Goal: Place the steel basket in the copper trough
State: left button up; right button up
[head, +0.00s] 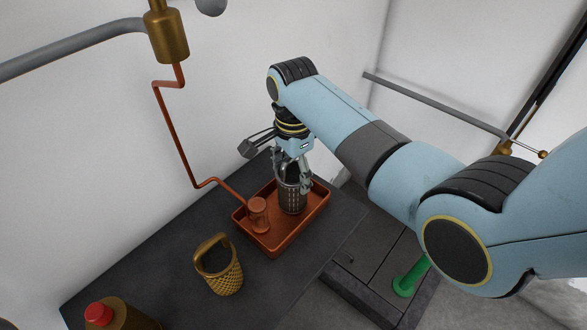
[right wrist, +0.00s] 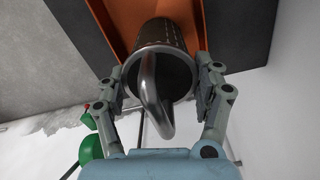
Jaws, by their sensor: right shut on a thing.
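The steel basket (head: 292,196) is a dark perforated cylinder with a hoop handle. It is upright inside the copper trough (head: 272,247), towards the trough's right part; whether its bottom touches the floor is hard to tell. My right gripper (head: 292,178) is above it and shut on it. In the right wrist view the fingers (right wrist: 162,85) lie on both sides of the basket (right wrist: 165,38) near its rim and handle. The orange trough (right wrist: 118,28) shows behind it. My left gripper is not in view.
A copper cup-like fitting (head: 258,214) stands in the trough's left part, by the end of a copper pipe (head: 172,120). A brass woven basket (head: 222,272) stands on the dark bench (head: 165,275). A red-capped bottle (head: 108,314) is at the bench's near left.

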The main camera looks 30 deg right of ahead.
jog(key=shift+f, duration=0.1)
jog(key=o, duration=1.7)
jog(key=shift+o, duration=0.2)
notch_tip(320, 180, up, 12)
jog(key=shift+r+b, duration=0.2)
jog(key=shift+b, duration=0.35)
